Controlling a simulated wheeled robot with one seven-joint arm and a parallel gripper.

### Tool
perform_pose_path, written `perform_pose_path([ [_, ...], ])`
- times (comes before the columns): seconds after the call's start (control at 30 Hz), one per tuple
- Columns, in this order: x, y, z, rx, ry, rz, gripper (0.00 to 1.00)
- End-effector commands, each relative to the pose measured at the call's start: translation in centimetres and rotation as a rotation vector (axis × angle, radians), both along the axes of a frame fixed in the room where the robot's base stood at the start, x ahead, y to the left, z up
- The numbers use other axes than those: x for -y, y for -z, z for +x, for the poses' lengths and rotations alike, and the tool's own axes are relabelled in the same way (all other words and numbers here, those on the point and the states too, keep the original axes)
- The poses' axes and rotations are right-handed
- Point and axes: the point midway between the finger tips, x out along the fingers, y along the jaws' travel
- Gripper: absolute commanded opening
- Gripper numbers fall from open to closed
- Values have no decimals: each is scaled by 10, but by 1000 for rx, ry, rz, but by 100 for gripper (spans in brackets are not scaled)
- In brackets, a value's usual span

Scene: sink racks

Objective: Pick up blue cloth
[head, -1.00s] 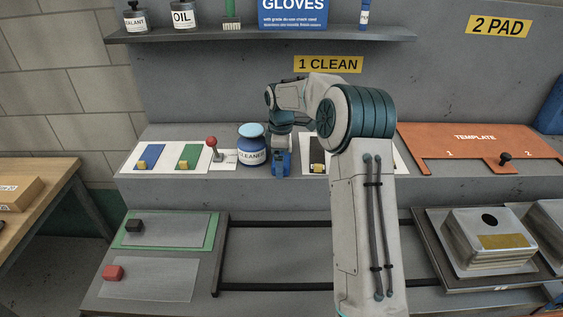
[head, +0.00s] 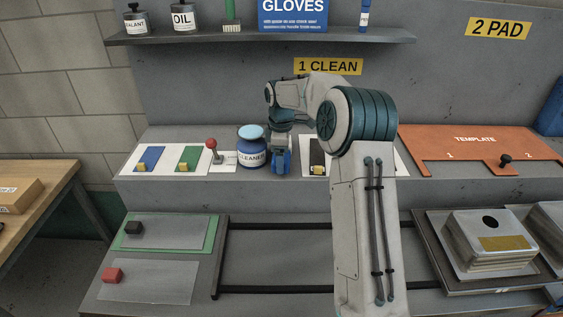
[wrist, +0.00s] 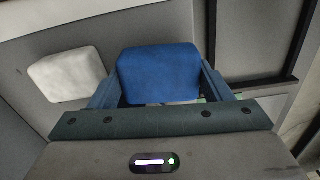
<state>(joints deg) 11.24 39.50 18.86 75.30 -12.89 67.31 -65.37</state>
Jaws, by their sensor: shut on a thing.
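The blue cloth (wrist: 158,72) is a thick, rounded block in the wrist view. It sits between the two fingers of my gripper (wrist: 160,82), which are shut on it. In the head view my gripper (head: 281,158) is low over the grey ledge, just right of the blue cleaner jar. Blue shows at its tip there, but I cannot separate cloth from finger. Whether the cloth is clear of the surface beneath it cannot be told. A white block (wrist: 66,73) lies to the left of the cloth in the wrist view.
The cleaner jar (head: 251,148) stands close left of my gripper, with a red-knobbed lever (head: 212,150) beyond it. A card with a dark item (head: 317,153) is close on the right. The orange template (head: 470,140) lies farther right. A shelf (head: 270,38) spans above.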

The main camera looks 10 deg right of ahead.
Motion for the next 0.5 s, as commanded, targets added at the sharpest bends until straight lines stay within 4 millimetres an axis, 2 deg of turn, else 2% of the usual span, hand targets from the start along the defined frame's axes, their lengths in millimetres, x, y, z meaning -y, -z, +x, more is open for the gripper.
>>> perform_pose_path([
  [0.13, 0, -26, 0, 5, 0, 1, 50],
  [0.5, 3, -59, -60, 4, 0, -1, 50],
])
